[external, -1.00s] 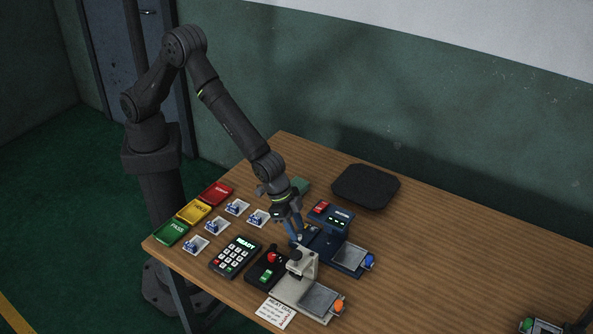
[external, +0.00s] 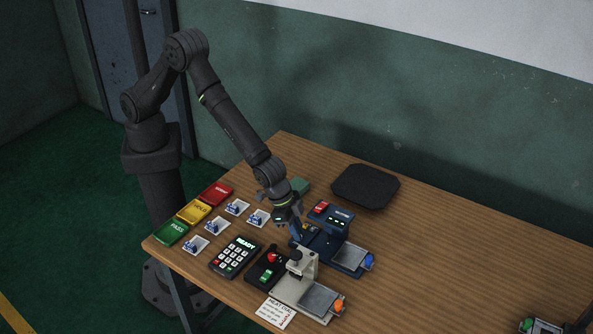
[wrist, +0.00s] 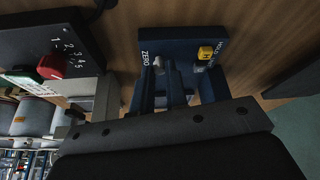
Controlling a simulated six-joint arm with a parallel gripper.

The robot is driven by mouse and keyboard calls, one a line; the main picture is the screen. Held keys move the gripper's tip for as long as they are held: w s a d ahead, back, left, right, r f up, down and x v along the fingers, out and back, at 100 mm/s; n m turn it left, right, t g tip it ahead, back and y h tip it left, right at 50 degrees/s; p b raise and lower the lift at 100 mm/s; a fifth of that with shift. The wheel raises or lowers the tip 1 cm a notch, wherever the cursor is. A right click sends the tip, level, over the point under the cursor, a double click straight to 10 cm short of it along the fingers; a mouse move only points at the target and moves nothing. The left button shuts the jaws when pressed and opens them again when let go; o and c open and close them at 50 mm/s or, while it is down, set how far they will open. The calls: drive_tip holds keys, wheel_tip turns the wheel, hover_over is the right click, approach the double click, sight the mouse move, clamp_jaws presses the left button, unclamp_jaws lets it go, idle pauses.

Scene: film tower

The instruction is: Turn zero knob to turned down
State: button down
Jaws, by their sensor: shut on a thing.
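A dark blue panel lettered ZERO and HOLD (wrist: 190,47) lies under my gripper in the wrist view. My gripper (wrist: 161,76) is at the ZERO end of the panel, with its fingers shut on the zero knob. A small pale part of the zero knob (wrist: 157,62) shows beside the ZERO lettering; the fingers hide most of it, so its angle is not clear. A yellow knob (wrist: 206,53) marked H sits at the HOLD end, clear of the fingers. In the external view, my gripper (external: 297,230) points down at the blue panel.
A dark panel with a red knob (wrist: 51,66) and numbers stands left in the wrist view. In the external view, a beige gauge (external: 301,262), a blue gauge (external: 335,228) and a keypad (external: 235,257) stand close around. The table's right side (external: 450,255) is mostly clear.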

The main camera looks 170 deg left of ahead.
drive_tip(key=shift+w+d+n+g+y, duration=0.1)
drive_tip(key=shift+n+g+y, duration=0.25)
drive_tip(key=shift+n, duration=0.85)
drive_tip(key=c, duration=1.4)
unclamp_jaws()
drive_tip(key=shift+c, duration=0.2)
drive_tip(key=v, duration=1.7)
drive_tip(key=shift+r, duration=0.25)
